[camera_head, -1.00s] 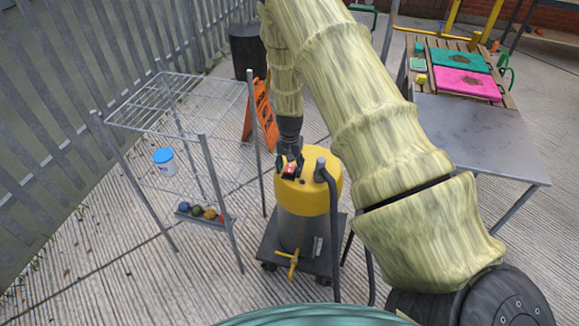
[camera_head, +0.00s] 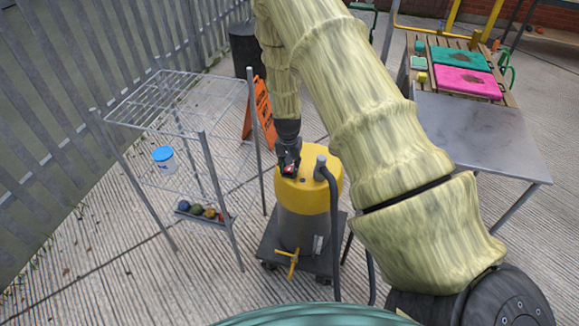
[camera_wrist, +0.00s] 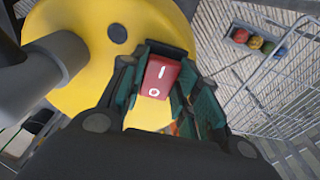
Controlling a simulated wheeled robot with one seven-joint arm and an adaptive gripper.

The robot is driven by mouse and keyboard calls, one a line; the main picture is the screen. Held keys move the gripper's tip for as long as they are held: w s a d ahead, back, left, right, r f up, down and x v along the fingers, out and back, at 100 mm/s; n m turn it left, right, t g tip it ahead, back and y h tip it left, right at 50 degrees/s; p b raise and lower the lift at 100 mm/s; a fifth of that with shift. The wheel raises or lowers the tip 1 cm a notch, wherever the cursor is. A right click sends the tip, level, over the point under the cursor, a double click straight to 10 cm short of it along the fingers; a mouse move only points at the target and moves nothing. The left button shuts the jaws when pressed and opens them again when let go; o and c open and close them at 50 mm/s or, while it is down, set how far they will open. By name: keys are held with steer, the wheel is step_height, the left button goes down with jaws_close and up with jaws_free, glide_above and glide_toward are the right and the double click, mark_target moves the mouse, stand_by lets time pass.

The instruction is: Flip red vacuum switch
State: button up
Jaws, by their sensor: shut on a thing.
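The vacuum has a yellow lid (camera_head: 322,198) over a grey drum (camera_head: 302,233) and stands upright on a dark wheeled base. The red switch (camera_wrist: 158,77), a rocker with white "I" and "O" marks, sits in a dark housing on the lid. My gripper (camera_head: 288,166) points down at the lid. In the wrist view its fingers (camera_wrist: 162,92) stand on both sides of the switch and are shut on it. In the head view my gripper hides most of the switch, and only a little red shows.
A grey hose (camera_head: 332,215) rises from the lid beside my gripper. A wire rack (camera_head: 185,105) with a blue-lidded tub (camera_head: 164,158) and a tray of coloured balls stands left. An orange sign (camera_head: 264,113) is behind. A metal table (camera_head: 480,135) stands right.

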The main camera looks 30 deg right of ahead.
mark_target(289, 170)
steer(key=o, duration=1)
steer(key=r, duration=0.8)
steer(key=s+a+r, duration=0.1)
steer(key=r, duration=0.3)
steer(key=shift+f, duration=0.1)
